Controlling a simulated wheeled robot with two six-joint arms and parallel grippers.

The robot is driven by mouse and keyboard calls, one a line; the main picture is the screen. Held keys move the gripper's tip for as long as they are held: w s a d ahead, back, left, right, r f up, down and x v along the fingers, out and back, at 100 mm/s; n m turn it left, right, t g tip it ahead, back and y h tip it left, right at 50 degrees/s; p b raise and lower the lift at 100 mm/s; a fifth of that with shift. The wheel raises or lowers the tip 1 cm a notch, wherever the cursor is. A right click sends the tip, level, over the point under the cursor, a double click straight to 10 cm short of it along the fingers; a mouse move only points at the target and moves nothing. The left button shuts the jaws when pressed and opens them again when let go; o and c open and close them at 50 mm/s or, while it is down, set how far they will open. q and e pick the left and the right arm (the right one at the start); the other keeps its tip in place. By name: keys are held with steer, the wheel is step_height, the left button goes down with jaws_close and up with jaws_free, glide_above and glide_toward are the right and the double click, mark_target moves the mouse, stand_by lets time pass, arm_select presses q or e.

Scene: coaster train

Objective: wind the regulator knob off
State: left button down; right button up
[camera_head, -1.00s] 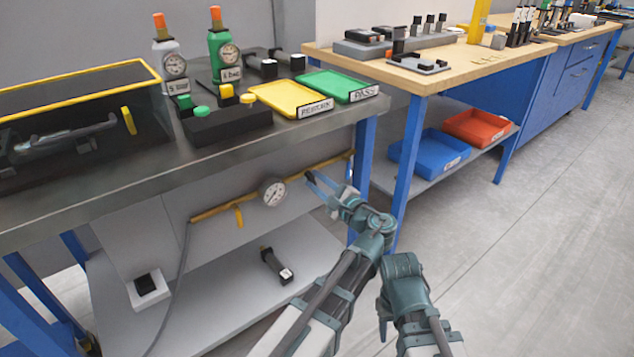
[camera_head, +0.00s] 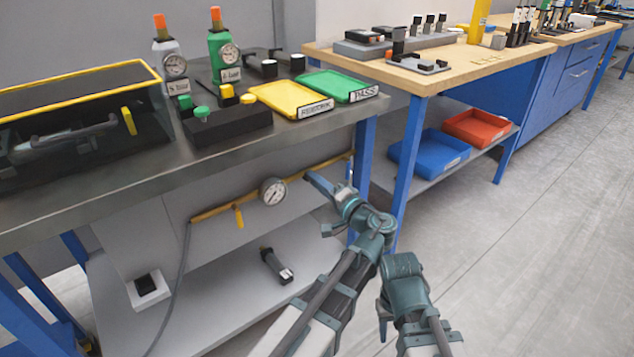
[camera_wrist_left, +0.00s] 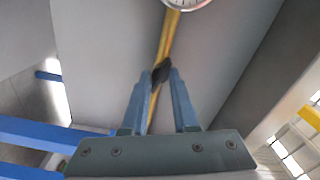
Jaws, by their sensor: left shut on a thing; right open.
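The regulator knob (camera_wrist_left: 161,72) is a small dark knob on the yellow pipe (camera_wrist_left: 168,42) in the left wrist view. My left gripper (camera_wrist_left: 161,78) has its blue fingertips on both sides of the knob and is shut on it. In the head view the left gripper (camera_head: 312,180) reaches to the right part of the yellow pipe (camera_head: 222,209) under the steel bench, and its fingers hide the knob. A round white gauge (camera_head: 272,191) sits on the pipe to the left of the fingers. My right gripper (camera_head: 383,328) hangs low, mostly hidden by its own arm, apart from everything.
A yellow lever (camera_head: 239,216) hangs from the pipe. A black cylinder (camera_head: 276,266) lies on the lower shelf (camera_head: 235,310). A blue bench leg (camera_head: 364,150) stands close to the right of the left gripper. The floor at right is clear.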

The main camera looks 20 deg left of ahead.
arm_select(q)
steer(key=n, duration=0.4)
steer(key=shift+f+n, duration=0.1)
steer(key=shift+n, duration=0.3)
steer(key=shift+n, duration=0.3)
steer(key=c, duration=0.6)
jaws_free()
steer(key=shift+c, duration=0.2)
steer(key=shift+d, duration=0.15)
arm_select(e)
steer(key=shift+d, duration=0.15)
